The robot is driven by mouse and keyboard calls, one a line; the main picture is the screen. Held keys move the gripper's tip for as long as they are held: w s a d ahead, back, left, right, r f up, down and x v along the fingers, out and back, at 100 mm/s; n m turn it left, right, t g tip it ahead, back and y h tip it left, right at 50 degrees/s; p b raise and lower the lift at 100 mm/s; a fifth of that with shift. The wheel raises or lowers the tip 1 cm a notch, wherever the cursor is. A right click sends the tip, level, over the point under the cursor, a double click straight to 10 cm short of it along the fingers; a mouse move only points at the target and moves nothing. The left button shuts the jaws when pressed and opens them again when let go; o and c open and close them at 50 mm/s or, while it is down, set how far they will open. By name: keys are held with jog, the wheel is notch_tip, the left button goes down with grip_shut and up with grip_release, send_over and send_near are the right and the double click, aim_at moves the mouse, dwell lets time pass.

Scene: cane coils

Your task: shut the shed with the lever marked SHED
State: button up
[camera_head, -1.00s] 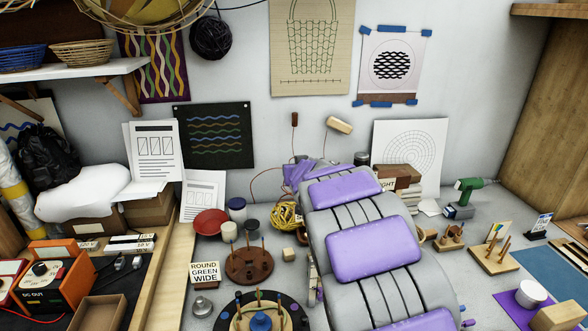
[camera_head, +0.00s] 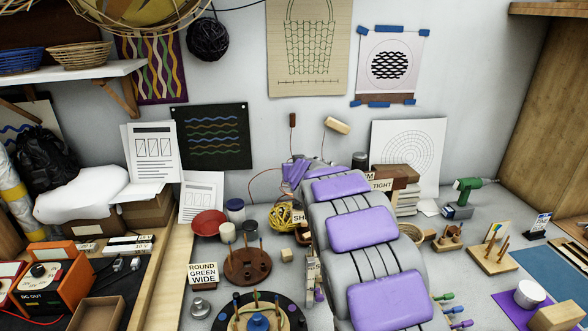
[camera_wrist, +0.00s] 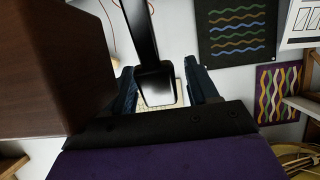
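Two levers stand at the back wall in the head view: one with a dark red-brown handle (camera_head: 293,120), one with a cream block handle (camera_head: 338,126). A sign reading "SH" (camera_head: 299,217) shows partly beside my arm; its remaining letters are hidden. I cannot tell which lever it labels. My gripper is mostly hidden behind my arm in the head view. In the wrist view my gripper (camera_wrist: 166,88) is open, with dark blue fingers apart.
A brown box with a "TIGHT" sign (camera_head: 382,184) stands right of my arm. A brown block (camera_wrist: 55,65) fills the wrist view's upper left. Yellow cord (camera_head: 284,217) and a peg disc (camera_head: 247,266) lie to the left. A drill (camera_head: 468,192) is at right.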

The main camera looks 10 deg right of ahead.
jog(key=shift+d, duration=0.25)
jog(key=c, duration=0.3)
jog(key=shift+a, duration=0.35)
jog(key=c, duration=0.5)
jog(key=shift+d, duration=0.1)
grip_shut()
jog(key=shift+d, duration=0.15)
